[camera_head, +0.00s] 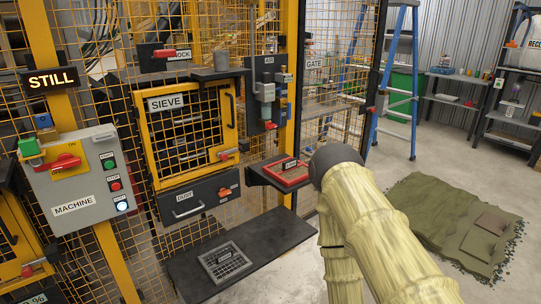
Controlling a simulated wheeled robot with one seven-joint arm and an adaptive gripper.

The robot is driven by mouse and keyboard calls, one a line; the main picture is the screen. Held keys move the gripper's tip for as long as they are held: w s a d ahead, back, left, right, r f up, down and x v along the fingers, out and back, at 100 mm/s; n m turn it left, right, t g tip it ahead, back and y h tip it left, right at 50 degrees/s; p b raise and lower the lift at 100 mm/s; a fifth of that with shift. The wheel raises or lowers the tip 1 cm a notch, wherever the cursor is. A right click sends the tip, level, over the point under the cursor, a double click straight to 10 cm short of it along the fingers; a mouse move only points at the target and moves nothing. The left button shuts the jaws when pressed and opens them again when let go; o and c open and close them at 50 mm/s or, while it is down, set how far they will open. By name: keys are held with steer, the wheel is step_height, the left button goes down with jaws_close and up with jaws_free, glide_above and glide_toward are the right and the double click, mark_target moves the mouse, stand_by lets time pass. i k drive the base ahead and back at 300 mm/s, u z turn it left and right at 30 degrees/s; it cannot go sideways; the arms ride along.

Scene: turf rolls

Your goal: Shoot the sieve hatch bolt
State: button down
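The sieve hatch (148,128) is a yellow-framed mesh door with a SIEVE label, and it looks closed in the dark fence panel. A small bolt with a red knob (227,154) sits at its lower right edge. Whether the bolt is shot or drawn is too small to tell. A black pull handle (231,110) is on the hatch's right side. My arm, in a pale yellow sleeve, rises at the lower right and bends at a dark joint, right of the hatch and apart from it. My gripper is out of view.
A DUST drawer (182,203) is below the hatch, above a dark shelf (271,236) with a grate. A red tray (287,171) on a bracket stands between hatch and arm. The grey MACHINE box (75,180) is left. A green mat (430,210) lies on the floor at right.

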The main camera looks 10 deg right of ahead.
mark_target(223, 156)
steer(key=k, duration=1.3)
steer(key=z, duration=0.65)
steer(key=i, duration=1.4)
steer(key=u, duration=0.75)
steer(key=i, duration=0.6)
steer(key=u, duration=0.75)
